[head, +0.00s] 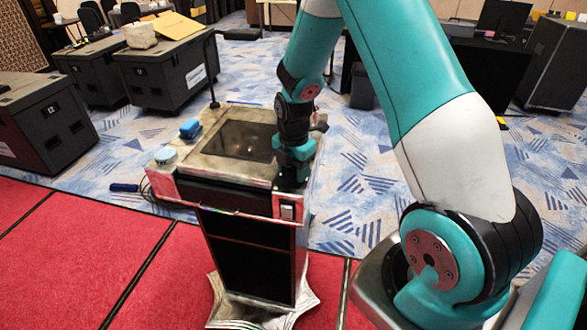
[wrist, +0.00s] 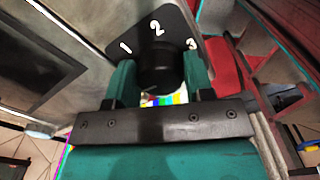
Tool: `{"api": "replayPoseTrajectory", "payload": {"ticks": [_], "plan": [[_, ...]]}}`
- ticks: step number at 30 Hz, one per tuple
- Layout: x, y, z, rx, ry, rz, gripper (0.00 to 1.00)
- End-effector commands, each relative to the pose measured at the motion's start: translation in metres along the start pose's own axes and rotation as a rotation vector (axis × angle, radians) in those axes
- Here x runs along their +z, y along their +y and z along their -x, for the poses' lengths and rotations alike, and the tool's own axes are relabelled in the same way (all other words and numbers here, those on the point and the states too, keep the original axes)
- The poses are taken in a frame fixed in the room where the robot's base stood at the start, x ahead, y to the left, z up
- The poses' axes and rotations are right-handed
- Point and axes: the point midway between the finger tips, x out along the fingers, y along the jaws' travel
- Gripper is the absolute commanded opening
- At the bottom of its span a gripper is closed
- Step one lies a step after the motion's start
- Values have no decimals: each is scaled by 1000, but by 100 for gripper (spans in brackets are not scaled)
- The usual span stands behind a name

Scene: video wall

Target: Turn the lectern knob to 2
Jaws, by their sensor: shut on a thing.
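The lectern (head: 196,160) stands ahead of me, with a worn metal top and a dark inset panel. In the wrist view its black round knob (wrist: 157,62) sits on a dark plate (wrist: 135,38) marked 1, 2 and 3 in white. My gripper (wrist: 160,78) has its teal fingers on either side of the knob and is shut on it. The 2 lies just beyond the knob, the 1 to the left and the 3 to the right. I cannot make out a pointer mark on the knob. In the head view my gripper (head: 291,180) hides the knob at the lectern's right side.
A blue-handled item (head: 125,187) juts out at left. Black cases (head: 165,75) stand behind, away from the arm.

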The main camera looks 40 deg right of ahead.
Motion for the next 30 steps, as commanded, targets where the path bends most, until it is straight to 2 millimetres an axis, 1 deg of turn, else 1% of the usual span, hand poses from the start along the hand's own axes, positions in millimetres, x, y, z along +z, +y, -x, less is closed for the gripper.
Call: {"api": "replayPoseTrajectory", "payload": {"ticks": [5,11,30], "plan": [[0,0,0,1,0,-66,24],[0,0,0,1,0,-209,24],[0,0,0,2,0,-814,24]]}}
